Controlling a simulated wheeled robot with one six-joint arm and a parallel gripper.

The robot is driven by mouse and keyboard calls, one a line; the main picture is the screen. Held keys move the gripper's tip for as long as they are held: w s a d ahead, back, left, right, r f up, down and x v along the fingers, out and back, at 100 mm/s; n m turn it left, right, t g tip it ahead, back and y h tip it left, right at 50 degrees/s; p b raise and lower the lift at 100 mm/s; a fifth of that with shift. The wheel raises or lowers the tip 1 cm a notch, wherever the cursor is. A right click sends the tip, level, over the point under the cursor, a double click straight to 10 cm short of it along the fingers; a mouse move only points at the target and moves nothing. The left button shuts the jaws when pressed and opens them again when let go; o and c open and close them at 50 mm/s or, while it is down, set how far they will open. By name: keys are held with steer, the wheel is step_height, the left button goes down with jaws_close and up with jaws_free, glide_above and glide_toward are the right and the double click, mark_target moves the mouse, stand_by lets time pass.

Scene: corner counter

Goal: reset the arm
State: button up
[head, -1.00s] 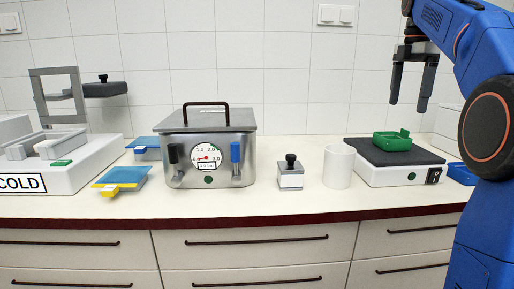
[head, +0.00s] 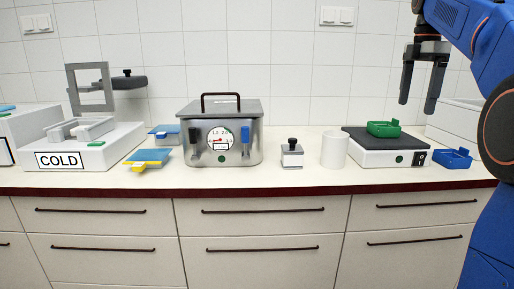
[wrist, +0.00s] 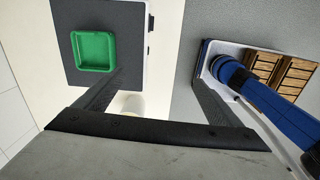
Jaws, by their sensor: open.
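My gripper (head: 420,102) hangs at the upper right in the head view, fingers pointing down. Its fingers are apart with nothing between them. It is above the counter, near the scale-like box (head: 390,158) with a dark top. A green tray (head: 383,129) sits on that dark top. In the wrist view my gripper (wrist: 165,100) shows its two fingers spread wide, with the green tray (wrist: 94,51) beyond them at upper left. My blue arm fills the right edge of the head view.
On the counter (head: 300,180) stand a white cup (head: 335,150), a small block with a black knob (head: 292,154), a steel box with gauge (head: 220,135), blue-yellow pieces (head: 147,158), a COLD unit (head: 85,152) and a blue tray (head: 452,158). A tiled wall is behind.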

steer(key=s+a+f+m+t, duration=0.2)
steer(key=s+a+f+m, duration=0.65)
steer(key=s+f, duration=0.4)
steer(key=s+a+f+m+t, duration=0.1)
steer(key=s+a+f+m, duration=0.2)
steer(key=s+f, duration=0.6)
steer(key=s+a+f+m+t, duration=0.1)
steer(key=s+a+f+m, duration=0.2)
steer(key=f, duration=1.2)
steer(key=s+m, duration=0.3)
steer(key=s, duration=0.3)
steer(key=shift+a+f+t, duration=0.2)
steer(key=shift+f+t, duration=0.1)
steer(key=shift+f, duration=0.1)
